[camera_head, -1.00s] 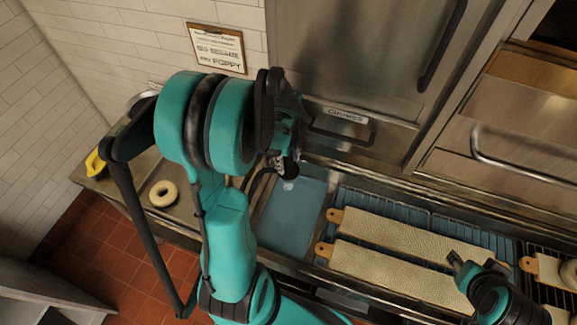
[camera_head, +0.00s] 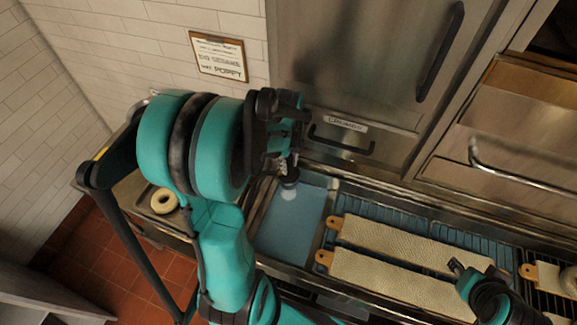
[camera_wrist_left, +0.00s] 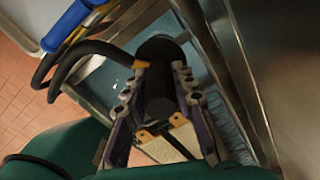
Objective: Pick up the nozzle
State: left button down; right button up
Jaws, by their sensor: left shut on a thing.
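The nozzle (camera_wrist_left: 158,88) is a black cylinder with a wide dark round head. In the left wrist view it lies between the fingers of my left gripper (camera_wrist_left: 160,100), which is shut on it. In the head view, the nozzle's dark head (camera_head: 289,180) shows just below my left gripper (camera_head: 284,155), over the left part of the blue water basin (camera_head: 290,222). The arm hides much of the grip there. A black hose (camera_wrist_left: 75,58) curves away from the nozzle to the left. My right gripper (camera_head: 457,267) is over the long boards; its opening is unclear.
Long pale boards (camera_head: 400,240) with orange ends lie on the rack right of the basin. A bagel (camera_head: 164,200) sits on the left counter, partly behind my arm. Steel doors with a handle (camera_head: 342,143) stand behind. A blue handle (camera_wrist_left: 68,24) lies near the hose.

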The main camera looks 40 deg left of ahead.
pick_arm(q)
jog(key=r, duration=0.3)
jog(key=shift+s+d+r+p, duration=0.15)
jog(key=shift+s+r+p, duration=0.2)
jog(key=shift+s+r, duration=0.05)
jog(key=s+d+r+p, duration=0.1)
jog(key=s+d+p, duration=0.1)
jog(key=s, duration=0.7)
jog(key=s+d+p, duration=0.2)
jog(key=s+d, duration=0.1)
jog(key=s, duration=0.5)
jog(key=shift+s+d+r, duration=0.35)
jog(key=shift+s+r, duration=0.05)
jog(key=shift+s, duration=0.1)
